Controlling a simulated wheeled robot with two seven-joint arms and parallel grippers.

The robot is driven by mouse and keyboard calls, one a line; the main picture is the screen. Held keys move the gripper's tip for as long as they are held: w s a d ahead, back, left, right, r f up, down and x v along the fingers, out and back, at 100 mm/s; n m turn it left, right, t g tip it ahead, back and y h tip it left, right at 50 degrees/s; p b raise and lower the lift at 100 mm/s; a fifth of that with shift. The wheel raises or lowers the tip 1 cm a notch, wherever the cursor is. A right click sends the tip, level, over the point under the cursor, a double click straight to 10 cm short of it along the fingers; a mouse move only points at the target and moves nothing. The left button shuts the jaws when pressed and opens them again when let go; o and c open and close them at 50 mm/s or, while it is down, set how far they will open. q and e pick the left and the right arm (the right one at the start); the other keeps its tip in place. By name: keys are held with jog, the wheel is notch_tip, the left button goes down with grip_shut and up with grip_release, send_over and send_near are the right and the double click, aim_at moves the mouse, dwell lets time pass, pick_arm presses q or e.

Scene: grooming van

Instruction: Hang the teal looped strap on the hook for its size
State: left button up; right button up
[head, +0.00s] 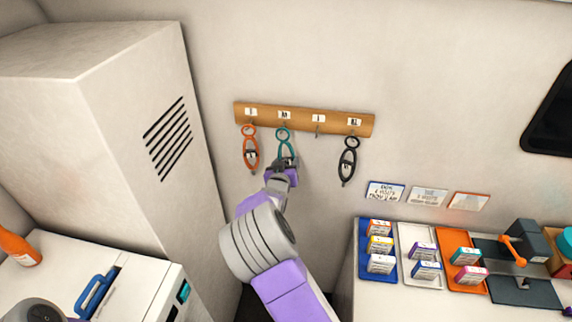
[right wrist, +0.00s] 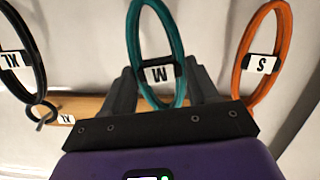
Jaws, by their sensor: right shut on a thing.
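The teal looped strap (head: 284,136) is upright at the wooden hook rail (head: 365,125), under the M label (head: 284,115). Its small ring is up at the M hook; I cannot tell whether the hook passes through it. In the right wrist view the teal strap (right wrist: 135,35) bears a tag reading M (right wrist: 159,74). My right gripper (head: 283,165) is shut on the strap's lower loop, hiding part of it in the head view. The L hook (head: 318,131) is empty.
An orange strap (head: 251,153) hangs under S on the left, and a black one (head: 348,162) under XL on the right. A tall cabinet (head: 110,110) stands left. A counter with trays of small boxes (head: 380,243) is lower right.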

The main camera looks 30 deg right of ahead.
jog(key=o, duration=1.2)
jog(key=v, duration=0.7)
jog(key=shift+s, duration=0.2)
